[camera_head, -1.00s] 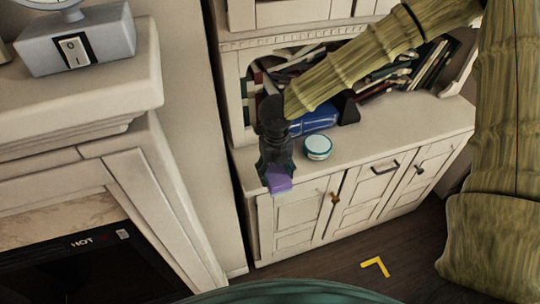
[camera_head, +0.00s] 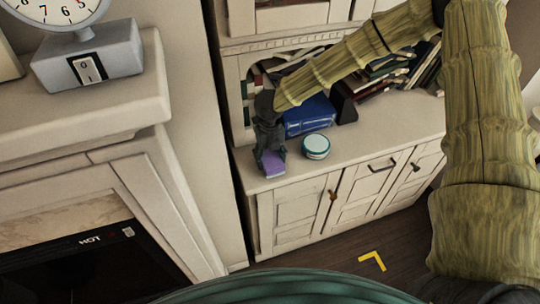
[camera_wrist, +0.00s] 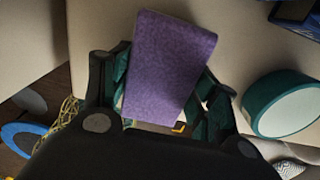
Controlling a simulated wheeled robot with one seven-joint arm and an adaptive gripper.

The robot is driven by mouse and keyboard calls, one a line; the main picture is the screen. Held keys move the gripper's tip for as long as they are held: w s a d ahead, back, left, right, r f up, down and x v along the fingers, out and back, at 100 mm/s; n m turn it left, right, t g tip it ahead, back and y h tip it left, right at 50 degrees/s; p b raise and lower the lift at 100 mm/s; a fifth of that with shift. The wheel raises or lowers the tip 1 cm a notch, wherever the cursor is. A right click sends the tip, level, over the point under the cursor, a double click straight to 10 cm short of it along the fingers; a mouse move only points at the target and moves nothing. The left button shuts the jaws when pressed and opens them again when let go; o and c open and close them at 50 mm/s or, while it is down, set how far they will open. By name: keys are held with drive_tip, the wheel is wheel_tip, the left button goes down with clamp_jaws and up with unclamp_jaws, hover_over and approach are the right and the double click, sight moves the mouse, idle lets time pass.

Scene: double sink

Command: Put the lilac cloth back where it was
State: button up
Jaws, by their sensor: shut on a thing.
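The lilac cloth (camera_head: 274,164) looks like a flat purple block at the left end of the pale cabinet top (camera_head: 375,122). My gripper (camera_head: 270,157) points down and is shut on it. In the wrist view, the cloth (camera_wrist: 168,65) sits between the dark green fingers and sticks out beyond them. I cannot tell whether the cloth touches the cabinet top or hangs just above it.
A round teal-and-white tin (camera_head: 316,147) stands close to the right of my gripper. A blue box (camera_head: 309,116) and leaning books (camera_head: 405,72) are behind. The wall is near on the left. The top's front right is clear.

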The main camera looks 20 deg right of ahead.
sight(270, 156)
drive_tip(key=shift+f, duration=0.2)
drive_tip(key=o, duration=0.9)
drive_tip(key=shift+r, duration=0.1)
wheel_tip(270, 156, up, 12)
drive_tip(key=shift+f+b, duration=0.1)
drive_tip(key=shift+b, duration=0.9)
